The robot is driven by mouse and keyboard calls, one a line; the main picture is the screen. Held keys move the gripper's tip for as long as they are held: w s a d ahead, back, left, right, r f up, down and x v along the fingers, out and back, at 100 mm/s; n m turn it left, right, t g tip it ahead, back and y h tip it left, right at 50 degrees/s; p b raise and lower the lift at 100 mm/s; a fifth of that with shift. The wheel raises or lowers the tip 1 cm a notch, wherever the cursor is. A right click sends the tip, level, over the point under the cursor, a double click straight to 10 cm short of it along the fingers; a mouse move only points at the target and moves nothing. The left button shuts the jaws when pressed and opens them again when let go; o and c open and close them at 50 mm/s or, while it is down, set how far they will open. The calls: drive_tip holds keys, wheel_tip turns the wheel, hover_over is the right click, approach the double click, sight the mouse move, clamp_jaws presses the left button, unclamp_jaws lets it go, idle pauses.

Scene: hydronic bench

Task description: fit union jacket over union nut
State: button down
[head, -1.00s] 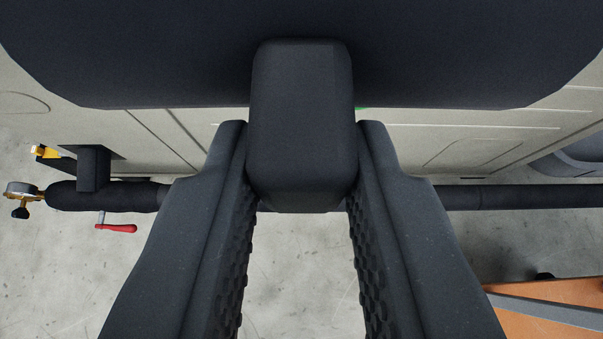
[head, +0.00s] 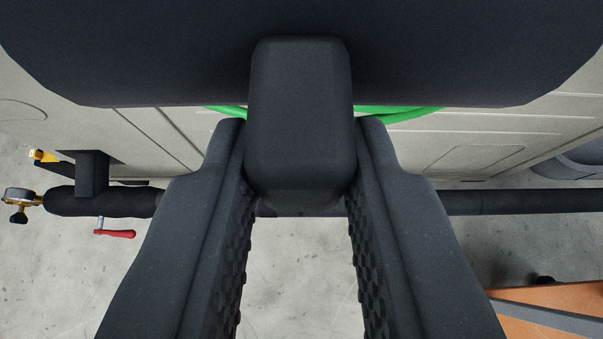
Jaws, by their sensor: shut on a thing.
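My gripper (head: 300,150) comes up from the bottom of the view, with ribbed pads on the inner faces of its two fingers. It is shut on a smooth dark block with rounded edges, which I take for the grip of the union jacket (head: 300,110). A wide dark body fills the top of the view behind this block; it may be the jacket's shell, but I cannot tell whether they are joined. A dark pipe (head: 520,202) runs across behind the fingers. The union nut is not visible; the block, fingers or dark body may hide it.
A gauge (head: 18,198) sits at the pipe's left end, near a black sleeve, a yellow part (head: 42,155) and a red lever (head: 116,234). A green curved strip (head: 400,112) shows under the dark body. An orange panel (head: 560,297) stands at lower right. Grey floor lies below.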

drive_tip(key=shift+w+p, duration=0.95)
drive_tip(key=shift+w, duration=0.25)
drive_tip(key=c, duration=1.2)
unclamp_jaws()
drive_tip(key=shift+o, duration=0.2)
drive_tip(key=shift+s+r, duration=0.1)
drive_tip(key=b+v, duration=0.2)
drive_tip(key=v, duration=1.1)
drive_tip(key=shift+s, duration=0.2)
drive_tip(key=shift+r, duration=0.1)
